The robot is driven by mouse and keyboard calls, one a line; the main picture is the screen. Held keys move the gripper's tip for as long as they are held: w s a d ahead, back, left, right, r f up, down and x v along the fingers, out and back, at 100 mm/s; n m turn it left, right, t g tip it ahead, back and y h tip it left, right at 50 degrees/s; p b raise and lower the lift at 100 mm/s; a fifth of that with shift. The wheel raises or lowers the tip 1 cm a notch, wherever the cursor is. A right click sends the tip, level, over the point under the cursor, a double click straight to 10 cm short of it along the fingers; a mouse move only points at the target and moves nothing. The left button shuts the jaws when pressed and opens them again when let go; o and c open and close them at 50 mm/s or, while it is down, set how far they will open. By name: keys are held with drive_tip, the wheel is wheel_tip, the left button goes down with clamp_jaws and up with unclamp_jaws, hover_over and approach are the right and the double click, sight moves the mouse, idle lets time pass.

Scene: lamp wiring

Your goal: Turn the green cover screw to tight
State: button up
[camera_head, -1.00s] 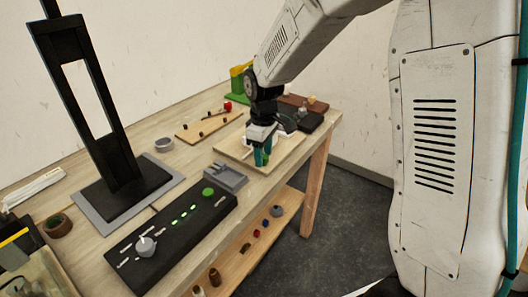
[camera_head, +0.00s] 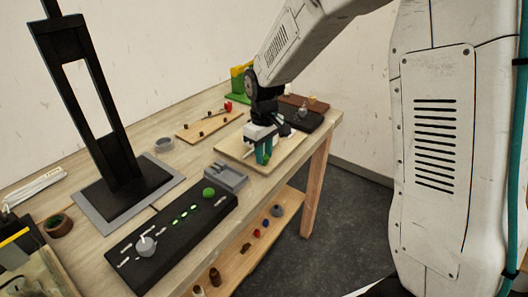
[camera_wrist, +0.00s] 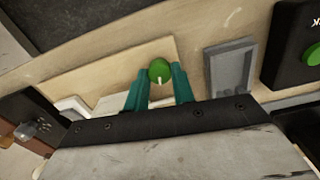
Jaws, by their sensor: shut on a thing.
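The green cover screw (camera_wrist: 159,71) shows in the wrist view as a round green knob with a pale line on its face. It sits between the two teal fingertips of my gripper (camera_wrist: 160,80), which are shut on it. In the head view my gripper (camera_head: 262,154) points down over the pale wooden board (camera_head: 238,147). The screw shows there only as a small bit of green (camera_head: 267,159) by the fingertips. The part under the screw is mostly hidden by my gripper.
A grey tray (camera_head: 228,178) stands close to the board, beside a black panel (camera_head: 165,245) with a green button (camera_head: 208,192) and a grey dial. A tall black frame (camera_head: 88,95) stands at the left. A dark box (camera_head: 300,120) lies behind my gripper.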

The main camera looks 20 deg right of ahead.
drive_tip(key=m, duration=0.5)
drive_tip(key=shift+m, duration=0.3)
drive_tip(key=m, duration=0.6)
drive_tip(key=shift+d+r, duration=0.1)
drive_tip(key=m, duration=0.5)
drive_tip(key=shift+m, duration=0.3)
drive_tip(key=m, duration=0.5)
drive_tip(key=shift+m, duration=0.3)
drive_tip(key=o, duration=1)
